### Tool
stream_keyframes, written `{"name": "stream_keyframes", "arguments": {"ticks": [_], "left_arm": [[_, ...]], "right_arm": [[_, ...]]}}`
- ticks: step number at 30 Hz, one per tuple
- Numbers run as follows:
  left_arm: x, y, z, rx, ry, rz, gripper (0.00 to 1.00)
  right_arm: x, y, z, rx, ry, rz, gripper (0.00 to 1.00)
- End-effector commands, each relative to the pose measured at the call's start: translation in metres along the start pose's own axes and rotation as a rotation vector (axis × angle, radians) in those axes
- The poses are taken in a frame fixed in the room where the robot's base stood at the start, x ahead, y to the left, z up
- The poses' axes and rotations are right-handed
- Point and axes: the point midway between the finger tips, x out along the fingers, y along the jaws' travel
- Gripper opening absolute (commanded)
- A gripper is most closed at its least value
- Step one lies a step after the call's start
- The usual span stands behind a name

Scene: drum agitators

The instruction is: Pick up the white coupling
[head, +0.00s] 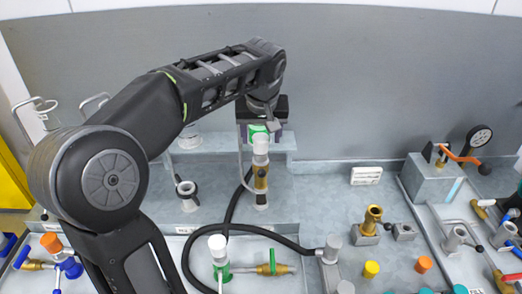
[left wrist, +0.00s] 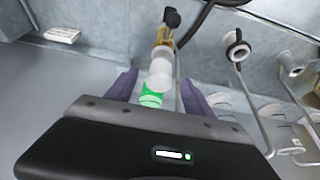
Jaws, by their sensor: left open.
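A white coupling (head: 261,146) stands on top of an upright brass fitting (head: 261,177) at the middle of the bench in the head view. It also shows in the left wrist view (left wrist: 158,76), with a green part (left wrist: 150,98) at its near end. My left gripper (head: 259,132) is above the coupling, pointing down. In the left wrist view my left gripper (left wrist: 157,88) is open, with one purple finger on each side of the coupling and green part. Whether the fingers touch them cannot be told. My right gripper is not in view.
A black hose (head: 228,216) loops from the brass fitting across the bench front. Another white cap (head: 217,244) stands on a green fitting. A ring-topped stand (head: 187,190) is to the left. A brass fitting (head: 372,217) and a gauge (head: 479,136) are to the right.

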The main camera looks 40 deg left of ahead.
Motion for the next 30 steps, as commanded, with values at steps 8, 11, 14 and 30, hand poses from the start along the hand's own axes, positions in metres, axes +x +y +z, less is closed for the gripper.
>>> {"name": "stream_keyframes", "arguments": {"ticks": [8,11,14,30], "left_arm": [[0.001,0.000,0.000,0.000,0.000,0.000,0.61],[0.007,0.000,0.000,0.000,-0.002,0.000,0.61],[0.020,-0.001,0.000,-0.001,-0.003,0.000,0.61],[0.052,-0.001,-0.001,0.000,0.000,0.001,0.61]], "right_arm": [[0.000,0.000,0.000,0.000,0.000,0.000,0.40],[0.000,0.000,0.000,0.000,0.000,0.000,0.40],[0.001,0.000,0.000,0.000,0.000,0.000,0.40],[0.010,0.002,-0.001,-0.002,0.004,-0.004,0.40]]}}
